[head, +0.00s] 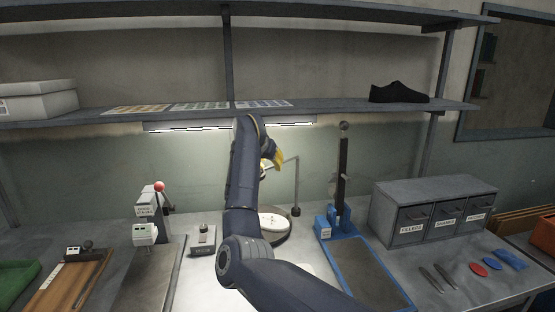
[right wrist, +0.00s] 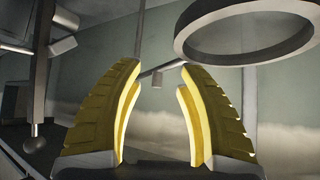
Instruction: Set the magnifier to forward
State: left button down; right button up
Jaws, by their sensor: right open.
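The magnifier stand (head: 297,188) is a thin upright post at the middle of the bench, with a thin arm reaching left toward my right gripper. My right gripper (head: 277,158) has yellow fingers and is up at the left end of that arm, partly behind my own arm. In the right wrist view the gripper (right wrist: 158,75) is open with nothing clamped. A grey ring (right wrist: 240,58), apparently the magnifier's lens frame, hangs at upper right, apart from the fingers. A thin rod with a small cylinder end (right wrist: 157,78) shows in the gap; contact cannot be told. My left gripper is not in view.
A round turntable (head: 283,235) with a pale sole-like piece lies below the magnifier. A blue-based stand (head: 340,225) with a tall dark column is to its right. A grey drawer cabinet (head: 433,208) stands further right. A red-knobbed device (head: 152,200) is at left. A shelf (head: 330,106) runs above.

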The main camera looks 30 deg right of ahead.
jog(key=w+d, duration=0.4)
jog(key=d, duration=0.1)
jog(key=shift+w+d, duration=0.15)
jog(key=shift+d, duration=0.15)
jog(key=shift+w+d+f, duration=0.3)
jog(key=shift+d+f, duration=0.05)
jog(key=shift+f, duration=0.1)
grip_shut()
dwell(0.3)
